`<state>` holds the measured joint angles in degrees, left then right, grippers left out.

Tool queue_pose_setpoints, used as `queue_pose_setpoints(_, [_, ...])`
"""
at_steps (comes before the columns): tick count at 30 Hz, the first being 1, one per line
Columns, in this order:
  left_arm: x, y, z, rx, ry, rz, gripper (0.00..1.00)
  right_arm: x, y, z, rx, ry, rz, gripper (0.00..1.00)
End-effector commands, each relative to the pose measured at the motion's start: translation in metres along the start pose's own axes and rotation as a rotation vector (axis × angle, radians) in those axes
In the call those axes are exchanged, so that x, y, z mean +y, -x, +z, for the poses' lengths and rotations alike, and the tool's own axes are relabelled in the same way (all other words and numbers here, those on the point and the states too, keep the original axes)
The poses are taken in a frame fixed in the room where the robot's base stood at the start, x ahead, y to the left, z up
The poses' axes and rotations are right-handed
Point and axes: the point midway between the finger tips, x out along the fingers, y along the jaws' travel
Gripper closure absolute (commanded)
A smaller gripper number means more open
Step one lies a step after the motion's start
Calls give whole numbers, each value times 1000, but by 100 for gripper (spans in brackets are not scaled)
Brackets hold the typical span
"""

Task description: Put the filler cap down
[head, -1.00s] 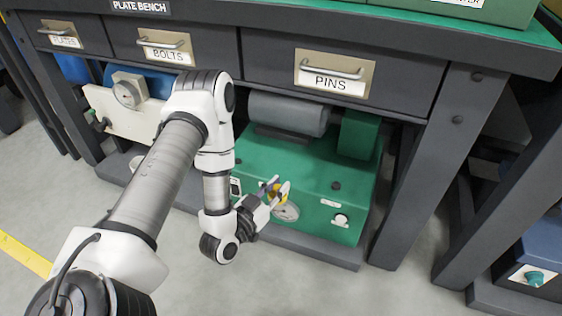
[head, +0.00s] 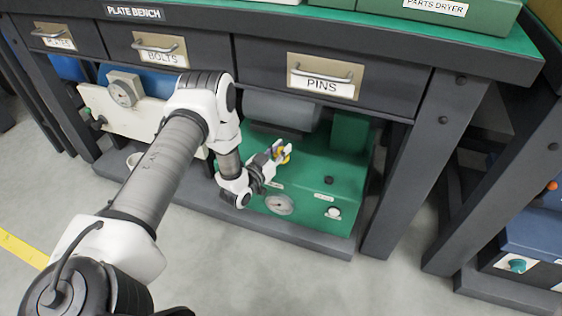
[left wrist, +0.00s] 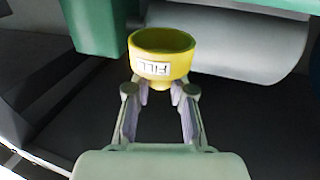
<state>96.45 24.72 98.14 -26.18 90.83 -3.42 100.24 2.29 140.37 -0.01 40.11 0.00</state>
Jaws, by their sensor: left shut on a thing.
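The filler cap (left wrist: 160,55) is a yellow round cup shape with a white "FILL" label. My left gripper (left wrist: 161,92) is shut on its narrow lower part, and the cap stands out beyond the fingertips. In the head view the left gripper (head: 279,152) is over the top of the green pump unit (head: 315,175) under the bench, in front of the grey cylinder. The yellow cap (head: 286,158) shows only in part between the fingers there. The cap looks held clear of any surface, though its exact height cannot be told. My right gripper is out of view.
The grey cylinder (head: 280,110) and a green block (head: 349,140) stand at the unit's back. The bench drawers (head: 325,80) hang above. The green top towards the right is mostly clear.

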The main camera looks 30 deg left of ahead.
Motion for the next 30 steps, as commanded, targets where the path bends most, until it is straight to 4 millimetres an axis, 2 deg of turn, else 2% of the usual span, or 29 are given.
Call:
queue_pose_setpoints(5, [0,-1,35,-2,0,0,98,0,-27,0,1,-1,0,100])
queue_pose_setpoints(16, [0,0,37,-2,0,0,100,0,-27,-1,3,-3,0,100])
queue_pose_setpoints(17, [0,0,36,-1,0,0,68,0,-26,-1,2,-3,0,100])
queue_pose_setpoints(18, [0,0,36,-1,0,0,53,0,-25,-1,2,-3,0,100])
queue_pose_setpoints(29, [0,0,30,-1,0,0,53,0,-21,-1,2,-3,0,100])
queue_pose_setpoints(30, [0,4,31,-4,1,0,53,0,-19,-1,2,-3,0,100])
